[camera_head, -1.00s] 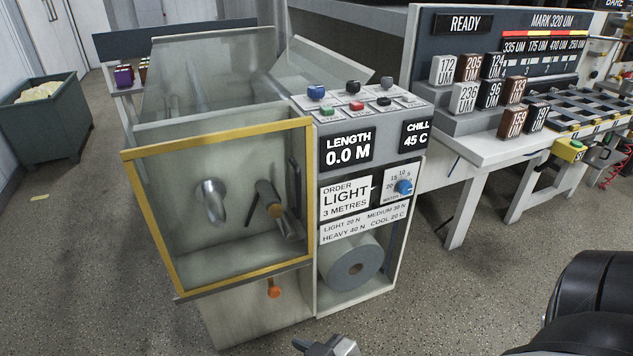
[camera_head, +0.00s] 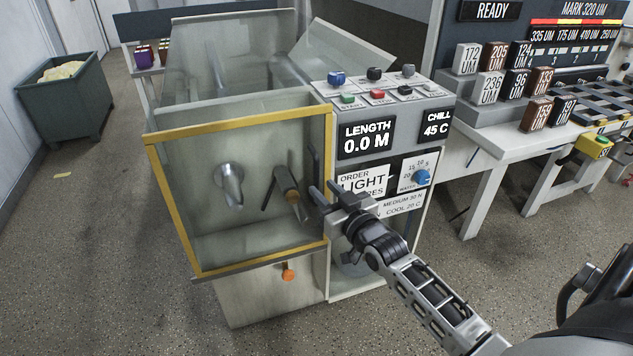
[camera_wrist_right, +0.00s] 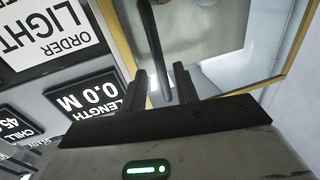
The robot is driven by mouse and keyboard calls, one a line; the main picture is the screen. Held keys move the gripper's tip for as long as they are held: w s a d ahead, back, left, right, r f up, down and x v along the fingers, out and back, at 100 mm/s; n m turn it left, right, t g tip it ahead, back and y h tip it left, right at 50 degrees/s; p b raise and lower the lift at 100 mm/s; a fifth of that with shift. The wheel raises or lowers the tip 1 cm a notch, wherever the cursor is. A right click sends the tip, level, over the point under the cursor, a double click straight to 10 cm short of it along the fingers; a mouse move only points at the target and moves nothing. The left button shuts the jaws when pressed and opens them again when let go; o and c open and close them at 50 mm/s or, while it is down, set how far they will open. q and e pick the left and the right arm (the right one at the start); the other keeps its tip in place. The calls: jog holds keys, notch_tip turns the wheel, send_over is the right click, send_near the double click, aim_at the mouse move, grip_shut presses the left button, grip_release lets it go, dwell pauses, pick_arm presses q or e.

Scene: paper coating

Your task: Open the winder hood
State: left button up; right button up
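The winder hood (camera_head: 240,125) is a clear box front with a yellow frame, and it is down over the winder. Its dark upright handle (camera_head: 313,163) is near the frame's right side. My right gripper (camera_head: 322,192) is open at the lower part of this handle, in front of the machine. In the right wrist view the dark handle (camera_wrist_right: 151,40) reaches down between the two fingers of the gripper (camera_wrist_right: 160,82), with gaps visible on both sides. Whether a finger touches it I cannot tell. My left gripper is not in view.
Right of the hood, the control panel (camera_head: 390,108) has buttons and a length display (camera_head: 367,137) reading 0.0 M. A bench with labelled blocks (camera_head: 489,87) stands right; a grey bin (camera_head: 66,105) stands left.

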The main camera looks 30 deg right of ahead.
aim_at(318, 184)
jog(key=shift+w+d, duration=0.1)
jog(key=shift+w, duration=2)
grip_shut()
